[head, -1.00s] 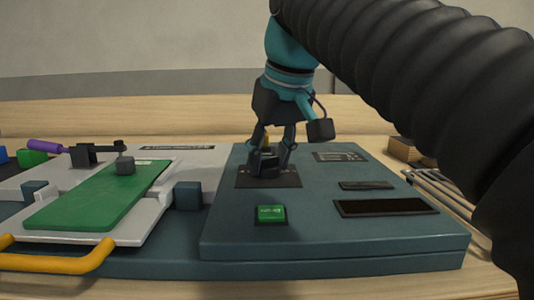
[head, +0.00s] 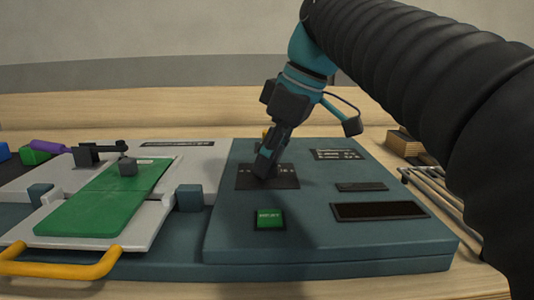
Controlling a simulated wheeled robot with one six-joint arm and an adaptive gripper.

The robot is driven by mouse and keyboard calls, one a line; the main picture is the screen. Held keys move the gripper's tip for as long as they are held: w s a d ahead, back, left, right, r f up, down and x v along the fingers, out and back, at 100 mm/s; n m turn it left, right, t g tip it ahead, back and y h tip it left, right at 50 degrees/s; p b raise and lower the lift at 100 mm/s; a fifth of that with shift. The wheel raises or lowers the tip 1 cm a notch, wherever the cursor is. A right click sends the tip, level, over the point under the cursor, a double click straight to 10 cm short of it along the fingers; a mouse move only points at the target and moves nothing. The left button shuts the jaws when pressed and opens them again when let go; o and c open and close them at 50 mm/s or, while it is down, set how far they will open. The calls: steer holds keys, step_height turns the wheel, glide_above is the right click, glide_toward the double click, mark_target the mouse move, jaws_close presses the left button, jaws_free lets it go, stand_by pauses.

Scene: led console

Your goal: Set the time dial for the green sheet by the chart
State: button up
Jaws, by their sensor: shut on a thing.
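My gripper (head: 266,165) points down at the console (head: 330,240) and is shut on the time dial, which sits on a dark square plate (head: 287,182). The fingers hide most of the dial, so its pointer and setting cannot be read. The green sheet (head: 105,200) lies on a light tray at the left, under a dark clamp (head: 128,167). The chart (head: 338,154) is a small dark panel with light print at the console's back right; its text is too small to read.
A green button (head: 269,218) sits in front of the dial. A dark display (head: 380,211) and a narrow dark slot (head: 361,187) are at right. A yellow handle (head: 60,267) fronts the tray. Metal rods (head: 440,196) and wooden blocks (head: 404,145) lie beyond the console's right edge.

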steer(key=shift+n, duration=0.3)
steer(key=o, duration=1.1)
steer(key=shift+o, duration=0.2)
steer(key=v, duration=0.7)
steer(key=shift+r, duration=0.2)
steer(key=shift+d, duration=0.1)
